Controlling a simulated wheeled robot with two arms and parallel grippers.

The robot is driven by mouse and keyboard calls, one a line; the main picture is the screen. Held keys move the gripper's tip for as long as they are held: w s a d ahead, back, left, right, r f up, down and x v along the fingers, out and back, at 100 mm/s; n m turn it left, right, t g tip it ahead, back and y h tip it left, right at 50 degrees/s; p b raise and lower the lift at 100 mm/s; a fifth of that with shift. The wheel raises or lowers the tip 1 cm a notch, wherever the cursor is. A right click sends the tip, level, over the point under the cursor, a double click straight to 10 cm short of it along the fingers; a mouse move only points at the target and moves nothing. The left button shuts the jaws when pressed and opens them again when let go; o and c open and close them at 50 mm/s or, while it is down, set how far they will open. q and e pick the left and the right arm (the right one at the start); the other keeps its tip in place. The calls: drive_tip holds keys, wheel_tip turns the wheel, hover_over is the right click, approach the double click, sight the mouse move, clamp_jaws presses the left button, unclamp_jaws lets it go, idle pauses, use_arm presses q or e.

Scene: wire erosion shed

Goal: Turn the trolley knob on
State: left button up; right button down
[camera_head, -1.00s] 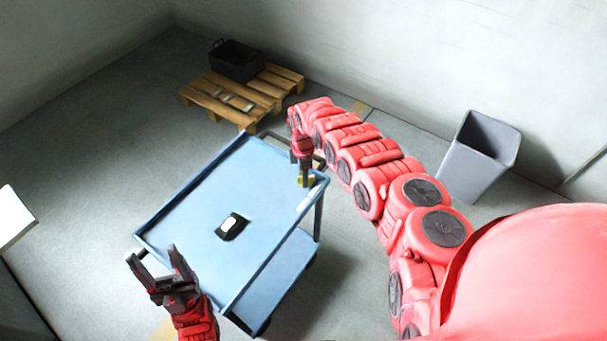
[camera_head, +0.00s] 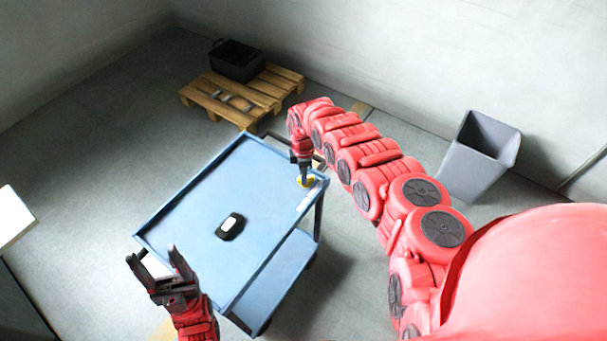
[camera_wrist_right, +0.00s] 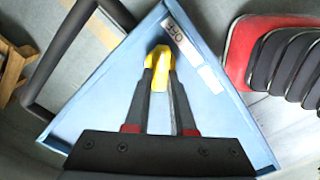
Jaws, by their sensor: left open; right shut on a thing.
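The blue trolley (camera_head: 190,205) stands in the middle of the head view. Its yellow knob (camera_head: 309,183) is at the far right corner of the top and is partly hidden by my right gripper. In the right wrist view the knob (camera_wrist_right: 159,58) sits between the two dark fingertips of my right gripper (camera_wrist_right: 161,78), which is shut on it. A pale label with dark lettering (camera_wrist_right: 180,35) lies beside the knob; part of it appears to read OFF. My left gripper (camera_head: 155,262) is open and empty near the trolley's near left edge.
A black object with a white top (camera_head: 229,226) lies on the trolley top. A wooden pallet (camera_head: 265,92) carrying a black crate (camera_head: 237,62) is behind the trolley. A grey bin (camera_head: 470,165) stands at the right. The floor left of the trolley is clear.

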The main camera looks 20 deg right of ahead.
drive_tip(key=m, duration=0.5)
drive_tip(key=shift+w, duration=0.15)
drive_tip(key=m, duration=0.4)
drive_tip(key=shift+w+d+m+b, duration=0.1)
drive_tip(key=shift+d+m+b, duration=0.05)
drive_tip(key=shift+m+b, duration=0.15)
drive_tip(key=m, duration=0.4)
drive_tip(key=shift+w+d+b, duration=0.15)
drive_tip(key=shift+b, duration=0.15)
drive_tip(key=shift+d+m+b, duration=0.1)
drive_tip(key=shift+m+b, duration=0.25)
drive_tip(key=shift+m, duration=1.75)
drive_tip(key=c, duration=0.8)
unclamp_jaws()
drive_tip(key=shift+o, duration=0.2)
